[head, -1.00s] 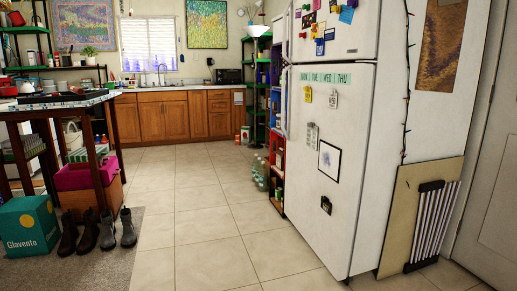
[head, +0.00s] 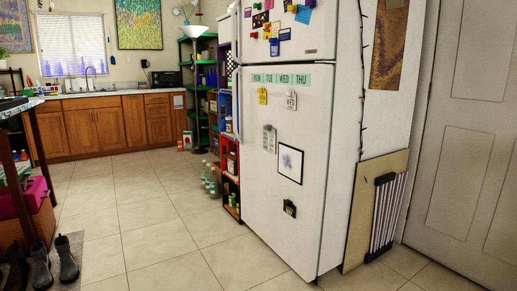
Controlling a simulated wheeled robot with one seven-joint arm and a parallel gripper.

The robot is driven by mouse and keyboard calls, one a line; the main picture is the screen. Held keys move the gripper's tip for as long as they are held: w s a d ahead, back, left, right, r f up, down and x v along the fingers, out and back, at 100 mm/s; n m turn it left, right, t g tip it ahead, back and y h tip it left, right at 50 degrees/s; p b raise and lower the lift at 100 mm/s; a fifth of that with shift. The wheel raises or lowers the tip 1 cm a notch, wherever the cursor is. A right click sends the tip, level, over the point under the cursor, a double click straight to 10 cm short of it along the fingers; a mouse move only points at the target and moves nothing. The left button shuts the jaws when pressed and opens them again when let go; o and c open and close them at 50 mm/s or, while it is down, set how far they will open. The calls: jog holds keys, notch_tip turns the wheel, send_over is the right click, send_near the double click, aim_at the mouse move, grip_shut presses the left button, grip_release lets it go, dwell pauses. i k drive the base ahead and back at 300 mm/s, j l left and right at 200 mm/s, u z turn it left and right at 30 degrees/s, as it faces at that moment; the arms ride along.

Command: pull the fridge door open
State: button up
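The white fridge (head: 262,200) stands right of centre in the head view, its front facing left toward the open floor. It has an upper freezer door (head: 300,48) with magnets and notes, and a taller lower door (head: 305,130) with a day strip, notes and a framed sketch. Both doors look shut. A pale handle (head: 236,100) runs along the left edge of the lower door. My gripper is not in view.
A green shelf (head: 200,90) and a colourful crate stack (head: 229,160) stand just beyond the fridge, with bottles (head: 210,180) on the floor beside them. Boards (head: 376,205) lean at the fridge's right side. Boots (head: 55,262) stand at lower left. The tiled floor (head: 150,220) before the fridge is clear.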

aim_at(296, 172)
jog(key=i+j, duration=0.25)
jog(key=i+j+u, duration=0.15)
jog(key=i+u, duration=0.35)
jog(key=i, duration=1.5)
